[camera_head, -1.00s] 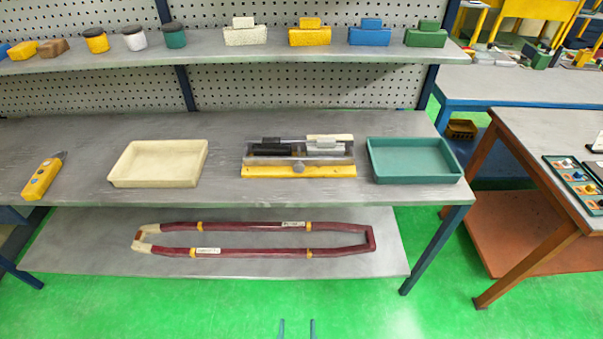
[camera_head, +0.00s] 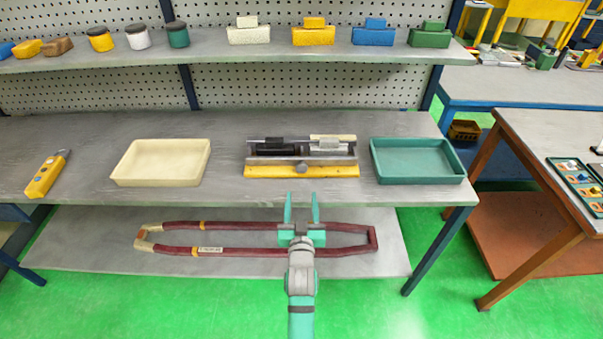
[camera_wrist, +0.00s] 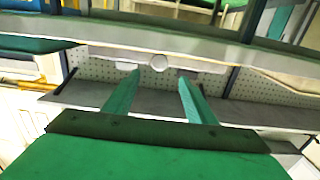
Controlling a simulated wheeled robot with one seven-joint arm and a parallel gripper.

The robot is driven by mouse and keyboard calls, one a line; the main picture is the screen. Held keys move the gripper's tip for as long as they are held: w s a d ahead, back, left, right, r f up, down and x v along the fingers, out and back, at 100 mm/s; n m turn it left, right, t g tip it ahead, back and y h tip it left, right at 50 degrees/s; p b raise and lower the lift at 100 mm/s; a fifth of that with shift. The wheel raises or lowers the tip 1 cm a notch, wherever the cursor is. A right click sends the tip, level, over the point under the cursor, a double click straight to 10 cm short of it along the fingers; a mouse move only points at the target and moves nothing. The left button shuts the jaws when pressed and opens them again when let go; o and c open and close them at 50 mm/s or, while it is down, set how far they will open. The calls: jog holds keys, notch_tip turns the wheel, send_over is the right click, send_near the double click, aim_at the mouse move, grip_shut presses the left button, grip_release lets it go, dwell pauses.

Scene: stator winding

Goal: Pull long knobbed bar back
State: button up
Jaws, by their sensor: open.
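The long grey bar (camera_head: 272,161) lies across the front of a fixture (camera_head: 257,172) with a yellow base on the bench. Its round grey knob (camera_head: 302,166) faces the front at the bar's middle. A round pale knob (camera_wrist: 160,62) also shows in the wrist view, between and beyond the fingertips. My gripper (camera_head: 301,197) is open and empty, with teal fingers pointing toward the fixture. It is in front of the bench edge, below the knob in the head view and apart from it. The fingers also show in the wrist view (camera_wrist: 158,75).
On the fixture sit a dark block (camera_head: 275,147) and a pale block (camera_head: 330,145). A cream tray (camera_head: 122,181) stands left and a teal tray (camera_head: 418,180) right. A maroon coil (camera_head: 225,250) lies on the lower shelf, partly behind my arm. A yellow handheld device (camera_head: 45,177) lies far left.

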aim_at(302, 169)
jog(key=w, duration=0.9)
jog(key=shift+w+r, duration=0.35)
jog(key=shift+w, duration=0.85)
